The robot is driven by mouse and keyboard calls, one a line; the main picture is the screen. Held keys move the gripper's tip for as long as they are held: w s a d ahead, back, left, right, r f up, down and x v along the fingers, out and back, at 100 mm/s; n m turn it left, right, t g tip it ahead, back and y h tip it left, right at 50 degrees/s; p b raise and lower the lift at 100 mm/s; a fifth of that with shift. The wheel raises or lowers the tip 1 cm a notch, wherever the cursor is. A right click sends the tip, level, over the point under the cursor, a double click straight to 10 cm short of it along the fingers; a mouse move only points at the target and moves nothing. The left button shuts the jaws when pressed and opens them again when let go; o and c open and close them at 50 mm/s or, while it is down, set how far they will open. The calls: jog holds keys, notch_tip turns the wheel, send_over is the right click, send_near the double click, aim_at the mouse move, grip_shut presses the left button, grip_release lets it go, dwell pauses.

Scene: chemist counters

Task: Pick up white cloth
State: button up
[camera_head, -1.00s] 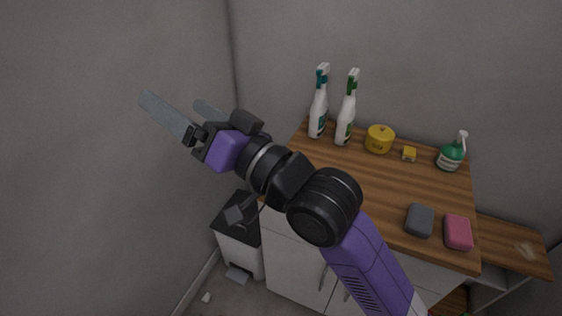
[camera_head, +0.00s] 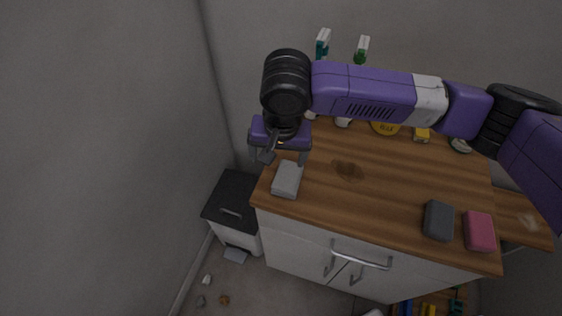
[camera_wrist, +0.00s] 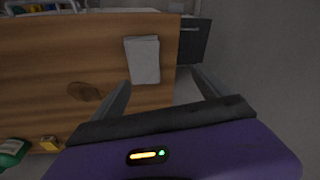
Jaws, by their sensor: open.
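The white cloth (camera_head: 286,179), a folded light-grey rectangle, lies flat on the left front corner of the wooden counter (camera_head: 375,205). In the wrist view the cloth (camera_wrist: 144,59) lies ahead of the fingers, near the counter's edge. My gripper (camera_head: 283,158) points down just behind the cloth in the head view, its fingers apart and nothing between them. In the wrist view the two fingers of my gripper (camera_wrist: 161,78) spread wider than the cloth. I cannot tell the exact height of the fingertips above the counter.
A dark sponge (camera_head: 438,220) and a pink sponge (camera_head: 479,231) lie at the counter's right front. Bottles (camera_head: 361,50) and a yellow pot (camera_head: 386,128) stand behind my arm, partly hidden. A black-lidded bin (camera_head: 232,200) stands left of the counter. The counter's middle is clear.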

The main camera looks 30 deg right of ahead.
aim_at(288, 176)
jog(key=shift+s+d+m+g+h, duration=0.4)
jog(key=shift+s+d+m+h, duration=0.1)
jog(key=shift+s+d+m, duration=0.45)
jog(key=shift+w+d+f, duration=0.1)
jog(key=shift+w+f, duration=0.05)
jog(key=shift+f, duration=0.55)
jog(key=shift+w+d+f, duration=0.1)
jog(key=shift+w+f, duration=0.05)
jog(key=shift+f, duration=0.5)
jog(key=shift+w+f+p, duration=0.2)
jog(key=shift+f+p, duration=0.45)
jog(key=shift+f, duration=1.95)
jog(key=c, duration=1.4)
jog(key=shift+c, duration=0.2)
jog(key=shift+r, duration=0.15)
notch_tip(288, 176, up, 20)
jog(key=b, duration=0.1)
